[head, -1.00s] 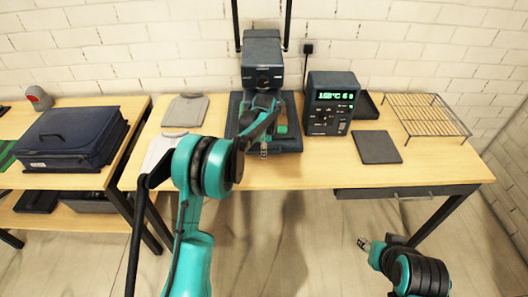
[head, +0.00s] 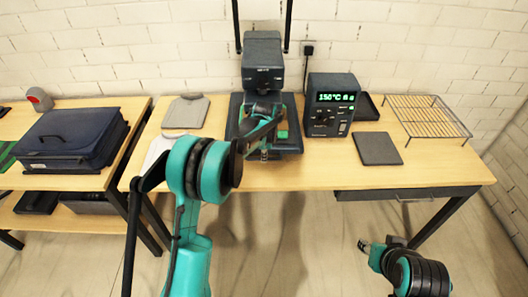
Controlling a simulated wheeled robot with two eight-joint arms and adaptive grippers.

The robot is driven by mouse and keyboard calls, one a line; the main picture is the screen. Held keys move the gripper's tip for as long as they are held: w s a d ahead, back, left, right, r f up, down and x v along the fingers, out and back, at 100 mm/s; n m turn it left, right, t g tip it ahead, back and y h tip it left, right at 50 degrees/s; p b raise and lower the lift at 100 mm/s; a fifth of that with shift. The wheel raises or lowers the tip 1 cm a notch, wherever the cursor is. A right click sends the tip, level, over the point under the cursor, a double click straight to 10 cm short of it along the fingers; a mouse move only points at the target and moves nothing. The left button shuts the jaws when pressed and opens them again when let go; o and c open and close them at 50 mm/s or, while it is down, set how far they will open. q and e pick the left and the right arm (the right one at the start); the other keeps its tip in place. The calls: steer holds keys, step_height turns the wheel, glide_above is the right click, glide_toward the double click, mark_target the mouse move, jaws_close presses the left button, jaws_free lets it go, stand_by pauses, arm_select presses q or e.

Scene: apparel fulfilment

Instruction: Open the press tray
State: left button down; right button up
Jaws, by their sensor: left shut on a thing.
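The dark heat press (head: 262,62) stands at the back of the wooden table, with its black tray (head: 292,140) at its base. My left gripper (head: 264,155) is at the tray's front edge, shut on what appears to be the tray's front handle; the arm hides much of the tray and the grip. My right gripper (head: 365,244) is low at the lower right, away from the press, below the table's front edge; its jaws are too small to judge.
A control box (head: 331,105) with a green display stands right of the press. A dark pad (head: 377,148) and a wire rack (head: 425,115) lie further right. Grey shirts (head: 186,111) lie left of the press. A dark blue case (head: 70,140) sits on the left table.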

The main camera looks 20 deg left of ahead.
arm_select(q)
steer(key=s+d, duration=0.3)
steer(key=s, duration=0.9)
steer(key=s+d, duration=0.4)
steer(key=s, duration=0.9)
steer(key=shift+s+d+p, duration=0.2)
steer(key=shift+s+p, duration=0.1)
steer(key=c, duration=1.6)
jaws_free()
steer(key=shift+o, duration=0.2)
step_height(320, 180, up, 12)
steer(key=s, duration=0.2)
steer(key=shift+d, duration=0.3)
steer(key=shift+s+f, duration=0.1)
